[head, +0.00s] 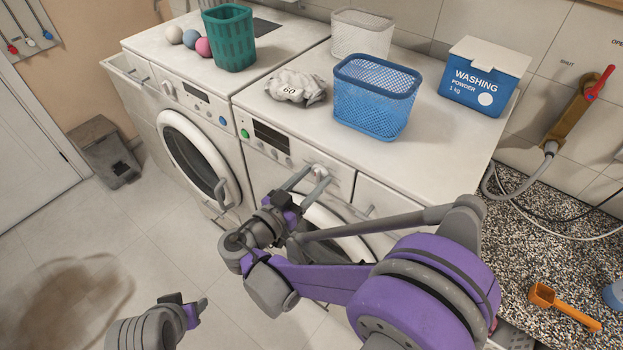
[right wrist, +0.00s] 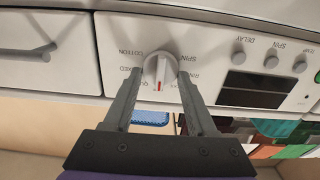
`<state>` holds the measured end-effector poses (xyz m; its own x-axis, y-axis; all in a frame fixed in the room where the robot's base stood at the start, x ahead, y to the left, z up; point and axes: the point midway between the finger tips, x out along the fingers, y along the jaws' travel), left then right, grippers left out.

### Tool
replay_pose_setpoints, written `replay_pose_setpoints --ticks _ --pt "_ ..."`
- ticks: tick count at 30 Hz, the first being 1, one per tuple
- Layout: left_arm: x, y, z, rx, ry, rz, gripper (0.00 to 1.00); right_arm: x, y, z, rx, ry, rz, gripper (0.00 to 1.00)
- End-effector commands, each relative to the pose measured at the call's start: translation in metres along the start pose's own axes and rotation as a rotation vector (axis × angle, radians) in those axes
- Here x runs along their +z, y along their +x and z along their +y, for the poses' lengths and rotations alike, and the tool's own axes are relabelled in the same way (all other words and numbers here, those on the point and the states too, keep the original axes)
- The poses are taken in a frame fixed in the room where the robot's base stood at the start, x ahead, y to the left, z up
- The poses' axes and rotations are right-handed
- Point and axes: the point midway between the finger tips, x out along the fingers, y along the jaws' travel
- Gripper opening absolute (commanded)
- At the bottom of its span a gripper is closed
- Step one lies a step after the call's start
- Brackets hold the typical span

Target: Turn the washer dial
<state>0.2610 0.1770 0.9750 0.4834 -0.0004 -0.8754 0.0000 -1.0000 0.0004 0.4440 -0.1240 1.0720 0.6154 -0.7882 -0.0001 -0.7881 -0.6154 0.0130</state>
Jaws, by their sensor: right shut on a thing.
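The washer dial (right wrist: 159,68) is a round white knob with a raised grip bar and a red mark, on the white control panel of the right-hand washer (head: 262,170). In the right wrist view its red mark points down the picture, near a partly hidden label starting "QU". My right gripper (head: 306,180) is shut on the dial, with one grey finger on each side of it. In the head view the fingers largely cover the dial. My left gripper (head: 196,312) is low at the bottom left, away from the washers; its jaw opening is unclear.
An orange scoop (head: 563,305) lies on the speckled counter at right.

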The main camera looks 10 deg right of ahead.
Motion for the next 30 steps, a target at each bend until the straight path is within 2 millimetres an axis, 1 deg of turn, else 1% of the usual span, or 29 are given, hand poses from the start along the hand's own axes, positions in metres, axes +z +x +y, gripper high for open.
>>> replay_pose_setpoints --ticks 5,11,30 --pt "0.003 0.002 0.000 0.000 0.000 -0.003 0.50 0.000 0.001 0.000 0.001 -0.055 0.001 0.01" --pt "0.008 0.006 0.000 0.000 0.000 -0.008 0.50 0.001 0.001 -0.001 0.001 -0.188 0.001 0.01" --pt "0.029 0.023 0.000 0.000 0.000 -0.026 0.50 0.002 0.001 -0.003 0.002 -0.791 0.002 0.01"
